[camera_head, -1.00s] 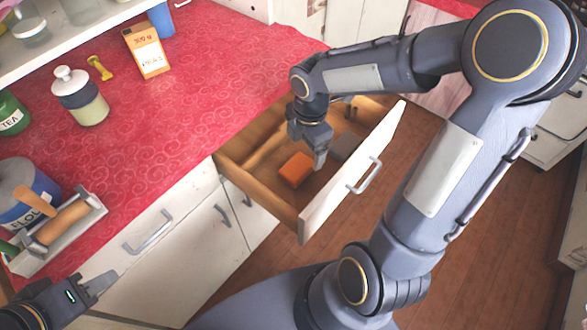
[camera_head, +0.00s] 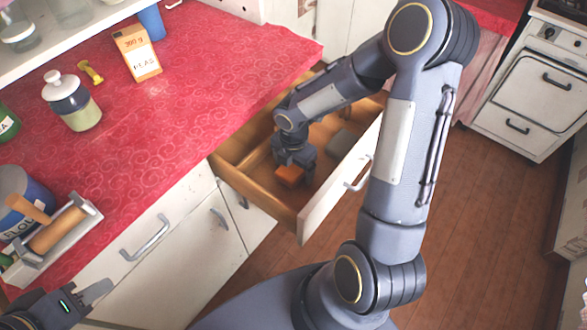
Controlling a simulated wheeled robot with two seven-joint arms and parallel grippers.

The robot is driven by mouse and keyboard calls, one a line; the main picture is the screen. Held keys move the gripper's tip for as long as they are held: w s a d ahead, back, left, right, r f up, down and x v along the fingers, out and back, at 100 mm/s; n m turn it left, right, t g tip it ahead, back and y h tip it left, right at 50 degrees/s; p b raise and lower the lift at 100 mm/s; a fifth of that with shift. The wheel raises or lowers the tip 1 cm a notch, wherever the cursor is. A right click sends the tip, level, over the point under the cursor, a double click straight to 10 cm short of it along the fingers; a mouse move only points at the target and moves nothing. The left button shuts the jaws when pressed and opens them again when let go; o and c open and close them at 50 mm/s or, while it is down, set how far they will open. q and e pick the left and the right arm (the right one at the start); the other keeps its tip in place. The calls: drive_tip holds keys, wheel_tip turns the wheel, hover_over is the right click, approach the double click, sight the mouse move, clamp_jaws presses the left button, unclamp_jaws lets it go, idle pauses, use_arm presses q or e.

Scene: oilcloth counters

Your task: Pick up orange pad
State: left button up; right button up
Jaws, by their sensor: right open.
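The orange pad (camera_head: 289,176) lies on the floor of an open wooden drawer (camera_head: 268,202). My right gripper (camera_head: 294,168) reaches down into the drawer from above and is right over the pad, hiding its upper part. Its jaws are apart. I cannot tell whether the fingers touch the pad. My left gripper (camera_head: 98,292) is at the lower left, in front of the counter and far from the drawer. Its fingers are seen from the side, so their opening does not show.
A grey pad (camera_head: 345,142) lies farther right in the drawer. The white drawer front (camera_head: 335,192) stands beside my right arm. The red counter (camera_head: 180,120) holds a jar (camera_head: 72,102), an orange carton (camera_head: 137,53) and a tray with a rolling pin (camera_head: 58,229).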

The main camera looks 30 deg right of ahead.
drive_tip(key=c, duration=1.1)
drive_tip(key=shift+o, duration=0.2)
drive_tip(key=shift+r, duration=0.1)
